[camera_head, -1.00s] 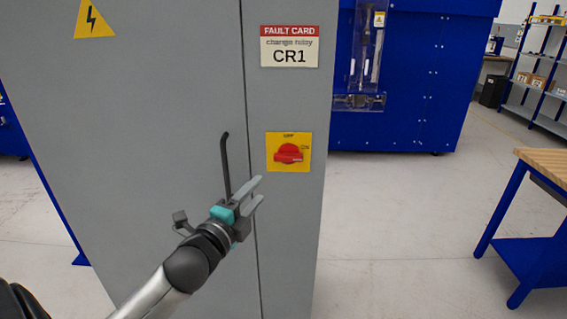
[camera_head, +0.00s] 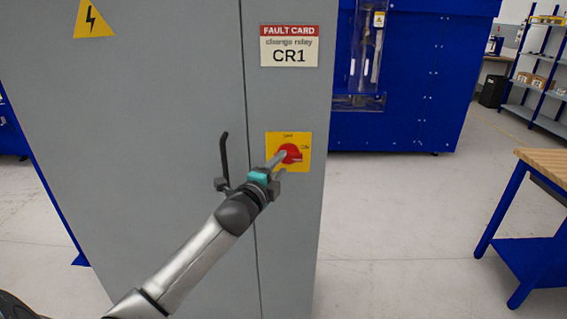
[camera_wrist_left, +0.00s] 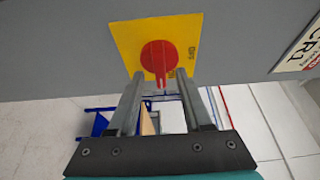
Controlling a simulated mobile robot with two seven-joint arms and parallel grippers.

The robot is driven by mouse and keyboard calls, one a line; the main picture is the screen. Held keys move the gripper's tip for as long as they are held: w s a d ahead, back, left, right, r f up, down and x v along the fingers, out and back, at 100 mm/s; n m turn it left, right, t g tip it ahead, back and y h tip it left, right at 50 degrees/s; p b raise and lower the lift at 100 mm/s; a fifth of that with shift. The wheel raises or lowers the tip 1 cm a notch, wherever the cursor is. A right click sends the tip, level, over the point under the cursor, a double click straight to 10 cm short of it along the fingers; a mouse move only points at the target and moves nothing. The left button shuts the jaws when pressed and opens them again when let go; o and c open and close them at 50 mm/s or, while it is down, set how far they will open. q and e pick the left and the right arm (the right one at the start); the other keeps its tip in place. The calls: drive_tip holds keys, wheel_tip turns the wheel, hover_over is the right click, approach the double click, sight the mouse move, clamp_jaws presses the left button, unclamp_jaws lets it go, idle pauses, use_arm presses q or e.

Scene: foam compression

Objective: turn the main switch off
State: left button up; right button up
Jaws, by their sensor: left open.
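The main switch is a red rotary knob (camera_head: 290,153) on a yellow plate (camera_head: 305,137), on the narrow right face of the grey cabinet (camera_head: 150,120). OFF lettering is faint at the plate's top and ON at its right. My left gripper (camera_head: 279,162) is open in front of the knob's lower left. In the left wrist view the knob (camera_wrist_left: 158,57) is just beyond the fingertips, its red handle pointing down between the two fingers (camera_wrist_left: 160,78). I cannot tell whether the fingers touch it. My right gripper is not in view.
A black door handle (camera_head: 224,158) stands out left of my gripper. A fault card (camera_head: 289,46) reading CR1 is above the switch. A wooden-topped blue table (camera_head: 545,165) is at the right. The floor between is clear.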

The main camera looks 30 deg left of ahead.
sight(288, 156)
use_arm(q)
drive_tip(key=shift+w+a, duration=0.15)
drive_tip(key=shift+w, duration=1.05)
drive_tip(key=shift+c, duration=0.3)
clamp_jaws()
